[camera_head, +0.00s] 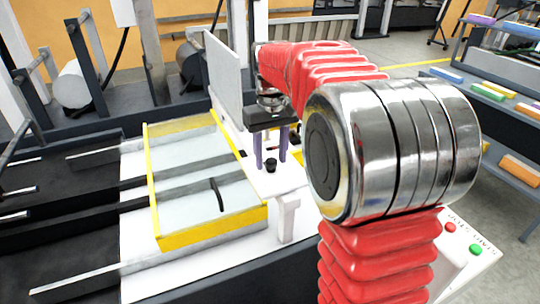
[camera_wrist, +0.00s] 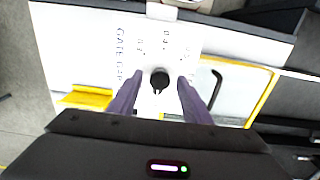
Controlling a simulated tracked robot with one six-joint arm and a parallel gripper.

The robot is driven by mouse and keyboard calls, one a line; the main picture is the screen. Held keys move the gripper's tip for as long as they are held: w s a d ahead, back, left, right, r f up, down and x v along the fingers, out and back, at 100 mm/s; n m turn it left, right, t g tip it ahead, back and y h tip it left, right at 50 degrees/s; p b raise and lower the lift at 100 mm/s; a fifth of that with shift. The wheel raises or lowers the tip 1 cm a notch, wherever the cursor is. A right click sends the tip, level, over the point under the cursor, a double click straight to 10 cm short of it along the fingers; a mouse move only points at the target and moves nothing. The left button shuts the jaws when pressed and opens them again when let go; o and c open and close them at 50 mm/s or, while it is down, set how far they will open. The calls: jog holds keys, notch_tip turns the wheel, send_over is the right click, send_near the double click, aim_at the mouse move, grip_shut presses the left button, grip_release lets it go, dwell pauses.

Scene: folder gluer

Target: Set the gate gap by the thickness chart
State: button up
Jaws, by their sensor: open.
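A small black knob (camera_head: 270,166) sits on a white panel (camera_head: 284,182) beside the yellow-edged guard. In the wrist view the knob (camera_wrist: 159,79) lies between my fingertips, with its small pointer towards the picture's bottom. The panel (camera_wrist: 85,35) there carries the words "GATE GAP" and several small marks too blurred to read. My gripper (camera_head: 271,160) points down over the knob with its purple fingers apart; I cannot tell if they touch it. A blank-looking upright white board (camera_head: 222,75) stands behind; I cannot tell if it is the thickness chart.
The clear guard has a yellow frame (camera_head: 210,226) and a black handle (camera_head: 217,194), left of the knob. Dark rails run further left. A control box with a red button (camera_head: 450,227) and green button (camera_head: 475,249) stands right. Shelves (camera_head: 500,120) with coloured boxes stand at far right.

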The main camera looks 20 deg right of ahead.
jog(key=shift+c, duration=0.4)
jog(key=c, duration=0.9)
jog(key=shift+a, duration=0.15)
jog(key=shift+c, duration=0.3)
